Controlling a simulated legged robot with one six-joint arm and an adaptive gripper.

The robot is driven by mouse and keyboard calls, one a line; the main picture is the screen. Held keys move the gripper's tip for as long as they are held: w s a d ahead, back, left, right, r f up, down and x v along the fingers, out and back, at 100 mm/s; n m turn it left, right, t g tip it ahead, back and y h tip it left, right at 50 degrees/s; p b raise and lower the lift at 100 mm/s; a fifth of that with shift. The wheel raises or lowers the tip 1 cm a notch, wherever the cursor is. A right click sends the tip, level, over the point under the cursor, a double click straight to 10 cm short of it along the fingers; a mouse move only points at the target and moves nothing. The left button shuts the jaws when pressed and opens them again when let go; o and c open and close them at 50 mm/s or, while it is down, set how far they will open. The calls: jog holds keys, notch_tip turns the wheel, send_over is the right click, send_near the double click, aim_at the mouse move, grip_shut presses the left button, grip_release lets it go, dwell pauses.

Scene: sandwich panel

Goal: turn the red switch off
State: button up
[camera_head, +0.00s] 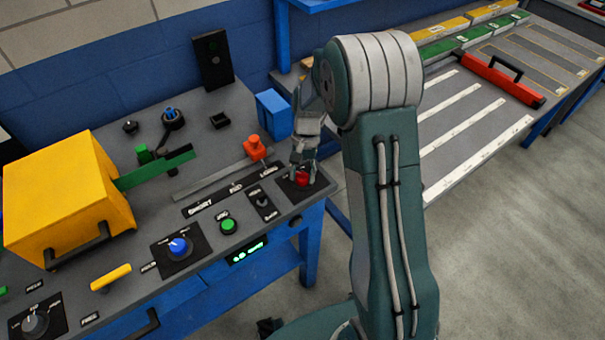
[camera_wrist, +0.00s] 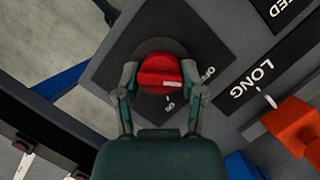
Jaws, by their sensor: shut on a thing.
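The red switch (camera_head: 302,179) is a round knob on a black plate at the right front corner of the panel in the head view. In the wrist view the red switch (camera_wrist: 160,71) carries a white pointer mark that faces right, toward the OFF label (camera_wrist: 208,76); the ON label (camera_wrist: 169,104) is below it. My gripper (camera_head: 300,165) reaches down onto the switch. In the wrist view my gripper (camera_wrist: 160,92) has one finger on each side of the knob, shut on it.
Near the switch are an orange slider handle (camera_head: 256,148), a small toggle plate (camera_head: 263,204), a green button (camera_head: 228,226) and a blue knob (camera_head: 178,246). A yellow box (camera_head: 68,195) stands at the left, a blue bin (camera_head: 272,114) behind. The panel's front edge is close to the switch.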

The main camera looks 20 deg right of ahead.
jog(key=shift+w, duration=0.1)
dwell(0.5)
jog(key=o, duration=1.1)
jog(key=shift+o, duration=0.2)
jog(key=v, duration=1.2)
jog(key=shift+a, duration=0.15)
jog(key=shift+f, duration=0.1)
